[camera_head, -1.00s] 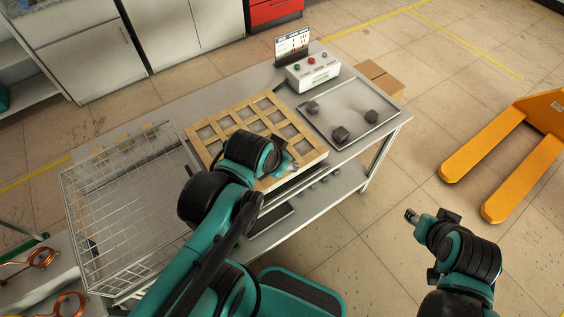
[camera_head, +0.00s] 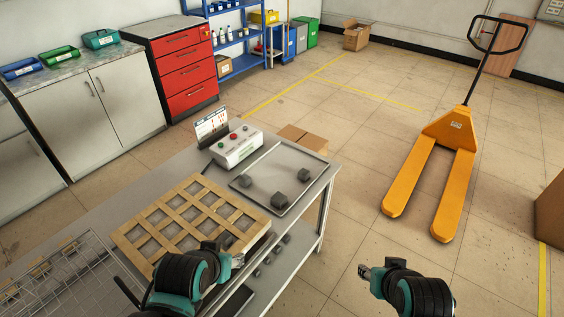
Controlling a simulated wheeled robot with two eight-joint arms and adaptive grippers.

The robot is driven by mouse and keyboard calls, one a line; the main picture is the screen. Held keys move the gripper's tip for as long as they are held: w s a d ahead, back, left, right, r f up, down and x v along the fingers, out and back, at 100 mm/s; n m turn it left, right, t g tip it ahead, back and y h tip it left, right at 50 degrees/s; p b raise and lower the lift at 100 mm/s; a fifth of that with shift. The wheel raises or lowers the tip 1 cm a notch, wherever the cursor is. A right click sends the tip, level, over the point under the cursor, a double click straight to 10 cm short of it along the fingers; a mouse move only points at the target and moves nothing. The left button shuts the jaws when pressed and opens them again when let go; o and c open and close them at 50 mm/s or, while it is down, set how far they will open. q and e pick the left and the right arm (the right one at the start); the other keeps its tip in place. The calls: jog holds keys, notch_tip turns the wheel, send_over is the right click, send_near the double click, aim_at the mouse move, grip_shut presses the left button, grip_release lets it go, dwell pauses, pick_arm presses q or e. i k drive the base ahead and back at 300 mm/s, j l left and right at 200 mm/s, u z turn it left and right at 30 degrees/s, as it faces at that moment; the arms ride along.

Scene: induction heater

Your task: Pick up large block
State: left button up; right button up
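Three dark grey blocks lie apart on the flat tray (camera_head: 262,165) at the table's right end: a left block (camera_head: 244,181), a front block (camera_head: 279,200) and a right block (camera_head: 304,175). The front one looks largest, though the size difference is small here. My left gripper (camera_head: 236,261) is low at the front edge of the wooden grid, left of and nearer than the blocks. Its fingers are mostly hidden by its wrist. My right gripper (camera_head: 364,271) is over the floor, right of the table. Its fingers are too small to judge. Neither gripper touches a block.
The wooden grid (camera_head: 182,213) lies left of the tray. A control box (camera_head: 237,148) with buttons and a sign (camera_head: 212,126) stands behind. A wire basket (camera_head: 62,262) is at the left. A yellow pallet jack (camera_head: 446,140) stands on the floor at right.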

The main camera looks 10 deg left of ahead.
aim_at(280, 200)
jog(key=u, duration=0.5)
jog(key=i+l+u, duration=0.15)
jog(key=u, duration=0.2)
jog(key=i+l+u, duration=0.1)
jog(key=l+u, duration=0.25)
jog(key=i+l+u, duration=0.1)
jog(key=u, duration=0.25)
jog(key=i+l+u, duration=0.2)
jog(key=l, duration=0.85)
jog(key=l+u, duration=0.25)
jog(key=l, duration=0.8)
